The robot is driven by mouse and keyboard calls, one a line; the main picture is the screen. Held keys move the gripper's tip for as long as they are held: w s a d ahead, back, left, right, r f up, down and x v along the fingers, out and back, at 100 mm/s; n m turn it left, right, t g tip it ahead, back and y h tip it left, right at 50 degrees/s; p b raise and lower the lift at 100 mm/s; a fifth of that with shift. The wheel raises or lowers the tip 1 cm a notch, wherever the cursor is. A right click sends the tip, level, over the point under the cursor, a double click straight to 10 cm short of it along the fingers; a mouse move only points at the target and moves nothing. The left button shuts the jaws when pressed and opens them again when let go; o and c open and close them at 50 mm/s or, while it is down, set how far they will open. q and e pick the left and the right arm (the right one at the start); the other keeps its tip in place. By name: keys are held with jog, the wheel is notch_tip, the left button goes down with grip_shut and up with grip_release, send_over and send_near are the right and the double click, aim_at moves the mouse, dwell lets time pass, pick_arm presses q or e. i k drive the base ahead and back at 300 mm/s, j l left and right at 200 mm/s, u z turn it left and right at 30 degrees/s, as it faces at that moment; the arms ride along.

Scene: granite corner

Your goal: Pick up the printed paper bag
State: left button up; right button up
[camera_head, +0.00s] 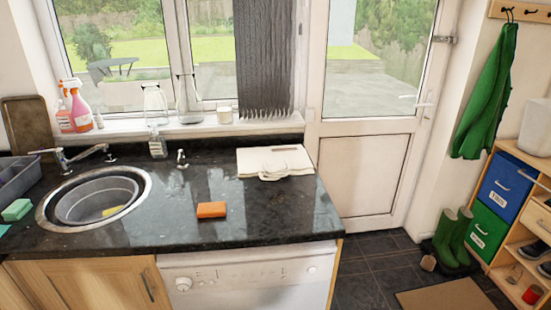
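A cream paper bag (293,158) lies flat on the dark granite counter (255,215), near its right end and below the window. A pale loop that looks like its handle sticks out at its front edge. A small dark mark shows near its back edge, too small to read. Nothing visible touches the bag from above. Neither of my grippers is in view.
An orange sponge (211,209) lies in front and left of the bag. A sink with a grey basin (96,200) is at the left. Glass bottles (156,105) stand by the windowsill. Floor is clear right of the counter, before the door (368,170); green boots (452,238) stand farther right.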

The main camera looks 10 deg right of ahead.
aim_at(271, 160)
jog(key=i+l, duration=0.15)
jog(key=l, duration=0.2)
jog(key=i+l+u, duration=0.15)
jog(key=l, duration=0.2)
jog(key=i+l, duration=0.15)
jog(key=l, duration=0.25)
jog(key=i+l+u, duration=0.1)
jog(key=l, duration=0.25)
jog(key=i+l+u, duration=0.1)
jog(key=l, duration=0.3)
jog(key=i+l, duration=0.15)
jog(key=l, duration=0.2)
jog(key=i+u, duration=0.05)
